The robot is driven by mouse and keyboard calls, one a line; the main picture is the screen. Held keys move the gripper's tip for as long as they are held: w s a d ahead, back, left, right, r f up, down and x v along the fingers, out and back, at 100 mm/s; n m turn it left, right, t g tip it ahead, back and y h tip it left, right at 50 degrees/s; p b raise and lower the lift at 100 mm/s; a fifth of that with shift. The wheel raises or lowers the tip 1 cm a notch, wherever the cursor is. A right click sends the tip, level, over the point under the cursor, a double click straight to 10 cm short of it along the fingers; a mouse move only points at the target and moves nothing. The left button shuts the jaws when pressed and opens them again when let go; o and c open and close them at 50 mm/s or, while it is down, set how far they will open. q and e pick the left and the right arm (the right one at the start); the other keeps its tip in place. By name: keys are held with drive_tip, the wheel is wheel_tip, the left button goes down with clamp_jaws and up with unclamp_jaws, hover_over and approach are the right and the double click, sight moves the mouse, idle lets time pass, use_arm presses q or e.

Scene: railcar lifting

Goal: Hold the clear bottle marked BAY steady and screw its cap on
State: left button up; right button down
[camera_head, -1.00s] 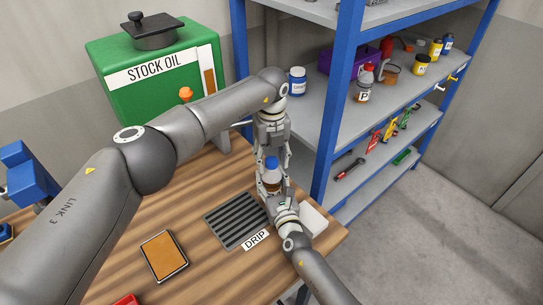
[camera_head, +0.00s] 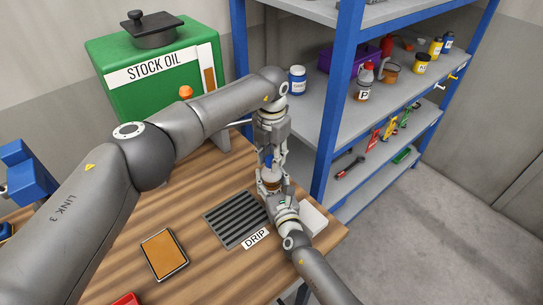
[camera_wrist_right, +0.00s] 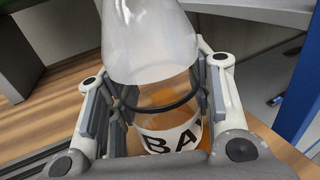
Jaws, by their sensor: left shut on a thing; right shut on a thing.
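The clear bottle (camera_head: 271,182) stands upright by the right edge of the workbench, beside the drip grate. In the right wrist view its clear shoulder, amber contents and white label (camera_wrist_right: 170,141) with "BA" show; the rest of the word is cut off. My right gripper (camera_head: 273,191) is shut around the bottle's body, its fingers on both sides in the wrist view. My left gripper (camera_head: 270,160) points down from above and is shut on the blue cap (camera_head: 268,162) at the bottle's top. Its fingers partly hide the cap, and I cannot tell how far it sits on the neck.
The drip grate (camera_head: 237,220) and an orange-topped pad (camera_head: 164,254) lie on the bench. The green STOCK OIL tank (camera_head: 150,75) stands behind. A blue-framed shelf (camera_head: 331,120) with jars and tools rises close on the right. A white block (camera_head: 313,221) lies beside my right gripper.

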use_arm(q)
drive_tip(key=m, duration=0.3)
drive_tip(key=shift+m, duration=0.4)
drive_tip(key=m, duration=0.4)
drive_tip(key=o, duration=1.1)
drive_tip(key=shift+r, duration=2.25)
drive_tip(key=n, duration=0.1)
drive_tip(key=r+n, duration=0.1)
drive_tip(key=n, duration=0.1)
drive_tip(key=r+n, duration=0.1)
drive_tip(key=n, duration=0.2)
drive_tip(key=r+n, duration=0.1)
drive_tip(key=n, duration=0.2)
drive_tip(key=shift+r+n, duration=0.25)
drive_tip(key=shift+n, duration=0.05)
